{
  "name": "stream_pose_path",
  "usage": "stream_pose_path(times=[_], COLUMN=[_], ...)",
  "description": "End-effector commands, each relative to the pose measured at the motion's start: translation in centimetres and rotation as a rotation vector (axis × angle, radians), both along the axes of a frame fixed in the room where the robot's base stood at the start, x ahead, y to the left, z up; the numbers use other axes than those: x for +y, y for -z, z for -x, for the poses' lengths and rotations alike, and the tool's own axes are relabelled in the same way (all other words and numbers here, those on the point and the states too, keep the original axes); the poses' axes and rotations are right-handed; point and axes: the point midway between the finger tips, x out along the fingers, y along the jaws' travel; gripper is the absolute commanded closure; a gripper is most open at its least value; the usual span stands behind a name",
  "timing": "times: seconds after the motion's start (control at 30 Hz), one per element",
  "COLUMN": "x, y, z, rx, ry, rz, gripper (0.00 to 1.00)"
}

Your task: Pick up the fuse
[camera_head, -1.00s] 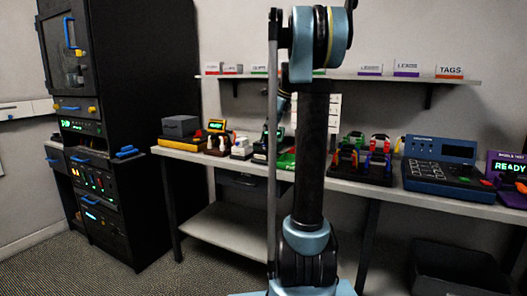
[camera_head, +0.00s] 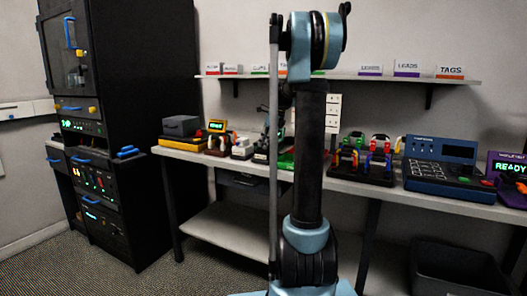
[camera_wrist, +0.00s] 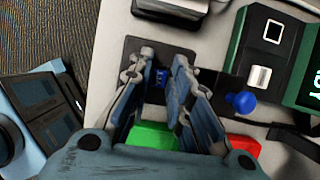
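My gripper (camera_wrist: 158,66) shows in the wrist view with its two fingers apart, over a dark plate on the bench. A small blue piece (camera_wrist: 160,80) shows between the fingers; I cannot tell whether it touches them. I cannot name the fuse for certain.
A green block (camera_wrist: 152,136) and a red block (camera_wrist: 243,146) lie below the fingers, with a blue knob (camera_wrist: 241,102) to the right. In the head view, the bench (camera_head: 345,180) holds colored clips (camera_head: 380,145), a blue instrument (camera_head: 440,150) and a grey box (camera_head: 181,126). A black cabinet stands left.

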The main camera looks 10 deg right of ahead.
Motion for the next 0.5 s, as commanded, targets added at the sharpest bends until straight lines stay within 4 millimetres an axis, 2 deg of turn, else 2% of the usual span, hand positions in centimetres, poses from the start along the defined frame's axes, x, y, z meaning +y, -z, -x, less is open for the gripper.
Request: stream_pose_path(times=[0.03, 0.1, 0.13, 0.5], x=[-0.02, -0.03, -0.04, -0.09], y=[0.03, 0.03, 0.02, -0.2], z=[0.01, 0.02, 0.02, 0.04], rx=[0.0, 0.0, 0.0, 0.0], ry=[0.0, 0.0, 0.0, 0.001], rz=[0.0, 0.0, 0.0, 0.0], gripper=[0.82, 0.96, 0.98, 0.98])
